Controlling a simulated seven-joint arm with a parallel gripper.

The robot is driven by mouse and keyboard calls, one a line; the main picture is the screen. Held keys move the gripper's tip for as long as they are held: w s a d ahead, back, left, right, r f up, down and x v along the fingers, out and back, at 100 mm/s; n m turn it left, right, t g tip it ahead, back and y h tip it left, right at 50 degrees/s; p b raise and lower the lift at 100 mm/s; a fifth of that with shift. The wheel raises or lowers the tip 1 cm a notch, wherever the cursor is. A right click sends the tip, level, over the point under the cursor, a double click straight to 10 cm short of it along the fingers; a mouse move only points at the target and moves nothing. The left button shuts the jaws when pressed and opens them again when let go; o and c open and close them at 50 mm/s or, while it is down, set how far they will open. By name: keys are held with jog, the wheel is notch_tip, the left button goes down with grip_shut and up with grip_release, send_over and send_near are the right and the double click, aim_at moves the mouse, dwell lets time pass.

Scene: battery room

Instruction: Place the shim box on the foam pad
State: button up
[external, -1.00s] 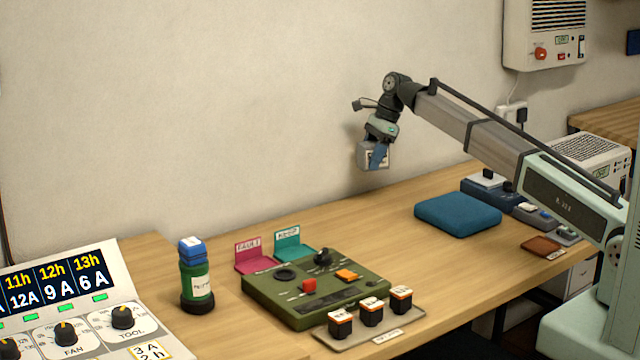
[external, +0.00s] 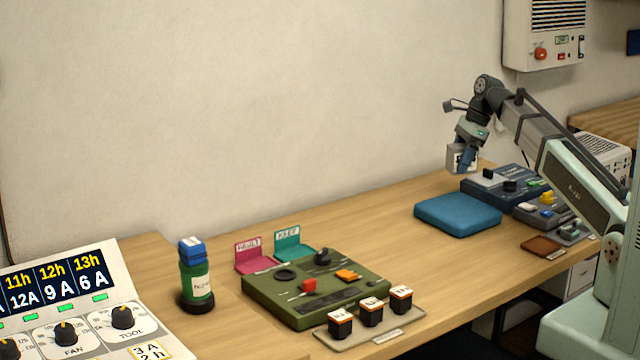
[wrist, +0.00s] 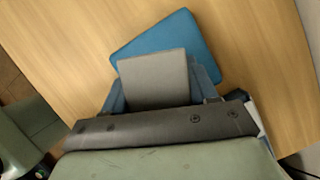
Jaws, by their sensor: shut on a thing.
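The shim box (external: 459,160) is a small grey box with a pale label. My gripper (external: 467,160) is shut on it and holds it in the air above the far part of the foam pad. The foam pad (external: 457,215) is a flat blue square lying on the table, with nothing on it. In the wrist view the grey box (wrist: 153,79) sits between my blue fingers and hides part of the blue pad (wrist: 185,30) below it. The gap between box and pad is clear in the external view.
Control units (external: 505,184) with knobs stand right of the pad, near a small brown pad (external: 541,245). A green panel (external: 315,287), three small dark blocks (external: 371,312) and a green bottle (external: 196,276) are to the left. The table between is clear.

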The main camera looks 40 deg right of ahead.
jog(key=shift+f, duration=4.9)
jog(key=shift+f, duration=0.1)
jog(key=o, duration=1.2)
jog(key=v, duration=1.2)
jog(key=shift+a, duration=0.1)
